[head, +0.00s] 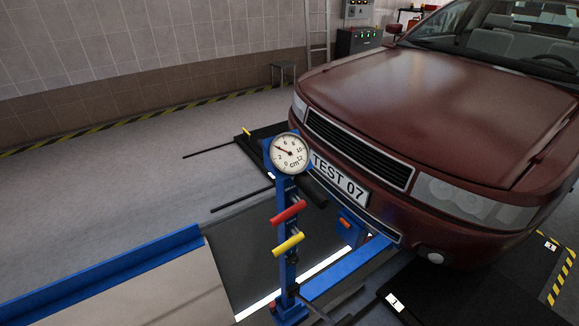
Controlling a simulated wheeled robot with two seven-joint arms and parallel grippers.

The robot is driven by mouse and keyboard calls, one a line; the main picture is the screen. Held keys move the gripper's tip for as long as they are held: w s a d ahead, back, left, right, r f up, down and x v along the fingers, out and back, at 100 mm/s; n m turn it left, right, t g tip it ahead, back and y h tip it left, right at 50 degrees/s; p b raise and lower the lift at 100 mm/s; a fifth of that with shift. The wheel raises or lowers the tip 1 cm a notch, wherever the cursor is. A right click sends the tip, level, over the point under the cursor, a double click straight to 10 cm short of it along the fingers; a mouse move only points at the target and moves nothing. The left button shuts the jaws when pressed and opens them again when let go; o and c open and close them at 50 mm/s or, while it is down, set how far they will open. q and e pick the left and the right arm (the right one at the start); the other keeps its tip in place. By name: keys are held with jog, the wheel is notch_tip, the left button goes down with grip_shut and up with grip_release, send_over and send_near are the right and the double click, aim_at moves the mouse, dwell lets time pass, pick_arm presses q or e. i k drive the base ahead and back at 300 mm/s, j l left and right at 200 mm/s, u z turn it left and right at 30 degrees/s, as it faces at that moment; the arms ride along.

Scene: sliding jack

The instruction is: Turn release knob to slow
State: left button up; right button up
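A blue jack post (283,230) stands in front of a dark red car. It carries a round white gauge (290,154) marked in cm, whose needle points to the upper left, near where 4 would be. Below the gauge are a red handle (288,212) and a yellow handle (288,244), both sticking out at a slant. A black cylindrical part (314,192) sits behind the post on its right. I cannot make out a knob marked slow. Neither of my grippers shows in the head view.
The red car (430,110) with plate TEST 07 (338,179) fills the right side. A blue rail (100,276) and a pale ramp (140,292) lie at front left, beside a dark pit (246,255). Grey floor (110,190) at the left is open.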

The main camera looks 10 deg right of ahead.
aim_at(293, 259)
jog(key=j+z, duration=0.4)
jog(key=i+j+z, duration=0.1)
jog(key=j+z, duration=0.7)
jog(key=k+j+z, duration=0.1)
jog(key=j+z, duration=0.25)
